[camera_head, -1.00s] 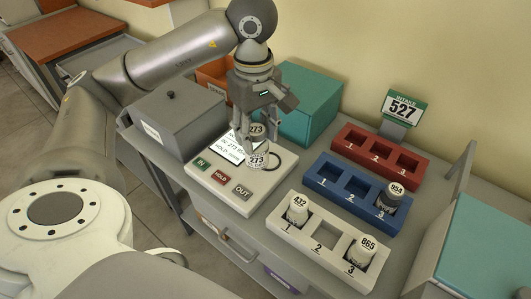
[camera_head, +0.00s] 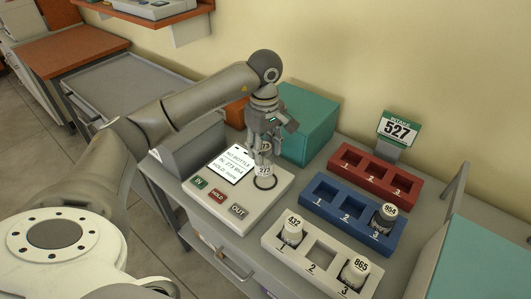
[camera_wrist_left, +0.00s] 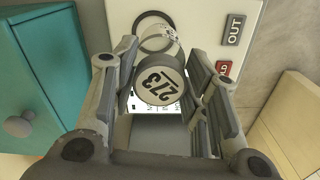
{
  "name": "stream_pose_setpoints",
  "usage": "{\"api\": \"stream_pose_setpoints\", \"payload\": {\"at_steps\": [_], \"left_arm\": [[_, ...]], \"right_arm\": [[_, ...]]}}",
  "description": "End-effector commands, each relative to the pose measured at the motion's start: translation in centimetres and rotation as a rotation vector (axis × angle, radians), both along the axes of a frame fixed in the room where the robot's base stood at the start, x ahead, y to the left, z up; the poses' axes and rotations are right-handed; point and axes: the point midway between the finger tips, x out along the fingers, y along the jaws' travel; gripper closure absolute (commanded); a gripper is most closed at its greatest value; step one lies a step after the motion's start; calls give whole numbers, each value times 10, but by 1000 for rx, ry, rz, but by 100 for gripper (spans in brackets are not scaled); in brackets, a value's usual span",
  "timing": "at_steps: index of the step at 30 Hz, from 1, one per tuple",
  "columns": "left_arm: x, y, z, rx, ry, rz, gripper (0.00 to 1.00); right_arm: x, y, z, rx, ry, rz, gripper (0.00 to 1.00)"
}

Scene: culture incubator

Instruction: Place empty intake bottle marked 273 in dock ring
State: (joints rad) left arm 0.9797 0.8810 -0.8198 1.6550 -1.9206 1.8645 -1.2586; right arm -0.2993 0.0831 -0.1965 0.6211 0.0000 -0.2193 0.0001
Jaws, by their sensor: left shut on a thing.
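The white bottle marked 273 (camera_head: 265,170) is upright in my left gripper (camera_head: 264,152), with its grey cap (camera_wrist_left: 158,84) between the fingers in the left wrist view. My left gripper (camera_wrist_left: 160,72) is shut on it. The bottle's lower end is at the dark dock ring (camera_head: 264,183) on the light console (camera_head: 230,216); the ring (camera_wrist_left: 146,17) also shows in the wrist view. I cannot tell whether the bottle's base touches the console. The console screen (camera_head: 230,163) reads "NO BOTTLE". My right gripper is out of view.
IN, HOLD and OUT buttons (camera_head: 217,196) line the console front. A white rack (camera_head: 320,250) holds bottles 432 (camera_head: 292,232) and 865 (camera_head: 354,272). A blue rack (camera_head: 351,212) holds bottle 954 (camera_head: 384,219). A red rack (camera_head: 375,174) is empty. A teal box (camera_head: 308,122) stands behind.

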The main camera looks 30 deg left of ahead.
Motion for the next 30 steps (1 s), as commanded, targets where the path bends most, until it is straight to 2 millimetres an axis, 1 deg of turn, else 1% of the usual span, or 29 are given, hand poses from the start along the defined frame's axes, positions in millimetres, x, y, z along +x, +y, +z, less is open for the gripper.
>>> {"api": "stream_pose_setpoints", "payload": {"at_steps": [6, 9, 13, 15, 22, 25, 26, 30], "left_arm": [[9, 2, -14, 0, 4, -1, 77], [8, 2, -26, 0, 5, -1, 77], [8, 2, -39, 0, 2, -1, 77], [9, 2, -42, -1, 1, -2, 77], [9, 2, -43, 0, -1, -1, 77], [9, 2, -46, 1, 0, -1, 77], [9, 2, -46, 1, 0, -1, 58], [9, 2, -45, 0, 0, -1, 40]], "right_arm": [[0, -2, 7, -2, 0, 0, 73], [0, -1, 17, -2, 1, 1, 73], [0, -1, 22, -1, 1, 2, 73], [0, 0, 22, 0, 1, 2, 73], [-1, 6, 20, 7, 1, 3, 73], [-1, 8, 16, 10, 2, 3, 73], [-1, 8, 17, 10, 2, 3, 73], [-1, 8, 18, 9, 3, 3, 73]]}}
